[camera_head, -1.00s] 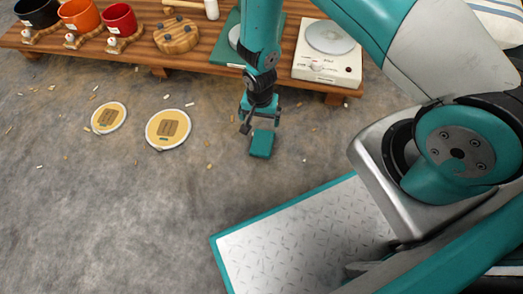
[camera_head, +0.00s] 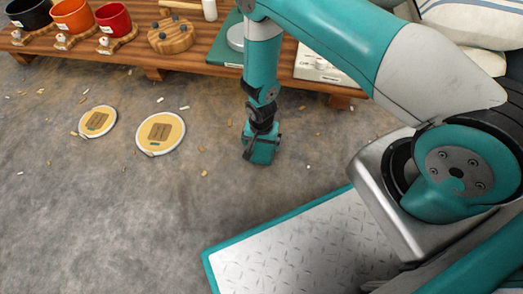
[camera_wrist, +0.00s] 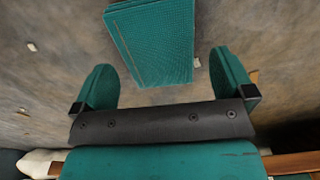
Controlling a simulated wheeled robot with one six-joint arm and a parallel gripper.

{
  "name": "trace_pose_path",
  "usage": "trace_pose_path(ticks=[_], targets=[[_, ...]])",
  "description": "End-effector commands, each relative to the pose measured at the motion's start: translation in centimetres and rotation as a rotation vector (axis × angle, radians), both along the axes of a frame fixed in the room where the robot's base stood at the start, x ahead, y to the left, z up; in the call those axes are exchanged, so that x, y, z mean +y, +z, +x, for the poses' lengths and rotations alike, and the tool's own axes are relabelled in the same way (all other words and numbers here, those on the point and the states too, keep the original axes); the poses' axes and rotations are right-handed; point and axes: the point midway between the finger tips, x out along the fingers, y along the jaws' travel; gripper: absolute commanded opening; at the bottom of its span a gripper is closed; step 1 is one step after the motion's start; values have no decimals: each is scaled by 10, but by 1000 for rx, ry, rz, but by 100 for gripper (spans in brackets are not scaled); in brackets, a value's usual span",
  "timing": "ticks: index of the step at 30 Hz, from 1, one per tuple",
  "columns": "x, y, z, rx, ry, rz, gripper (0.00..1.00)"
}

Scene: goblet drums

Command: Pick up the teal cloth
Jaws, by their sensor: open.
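The teal cloth (camera_head: 262,150) is a small folded block lying on the grey floor, in front of the wooden bench. My gripper (camera_head: 258,152) is right above it in the head view and partly hides it. In the wrist view the folded cloth (camera_wrist: 152,42) is at the top middle, ahead of the fingertips and roughly between their lines. My gripper (camera_wrist: 165,85) is open there, with a teal finger on each side and nothing between them. I cannot tell whether a finger touches the cloth.
A low wooden bench (camera_head: 135,58) runs along the back, with coloured pots (camera_head: 72,15) and a white device (camera_head: 318,68) on it. Two round discs (camera_head: 160,132) lie on the floor to the left. Small chips are scattered about. My metal base plate is in front.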

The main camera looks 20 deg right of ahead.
Motion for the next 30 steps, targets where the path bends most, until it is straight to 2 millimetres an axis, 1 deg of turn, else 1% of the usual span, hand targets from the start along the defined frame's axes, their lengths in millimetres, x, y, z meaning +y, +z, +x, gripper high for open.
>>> trace_pose_path(ticks=[1, 6, 9, 15, 16, 17, 18, 20, 21, 22, 23, 30], targets=[[-2, -13, 1, 0, -1, 0, 100], [-4, -37, 2, 1, 1, -1, 100], [-4, -42, 3, 0, 1, 0, 100], [-4, -40, 3, 0, 1, 0, 100], [-4, -40, 2, 0, 1, 0, 95], [-4, -40, 2, 0, 1, 0, 88], [-4, -40, 2, 0, 1, 0, 79], [-4, -40, 2, 0, 1, 0, 66], [-4, -40, 2, 0, 1, 0, 61], [-4, -40, 2, 0, 1, 0, 61], [-4, -40, 2, 0, 1, 0, 58], [-4, -37, 2, 0, 1, 0, 57]])
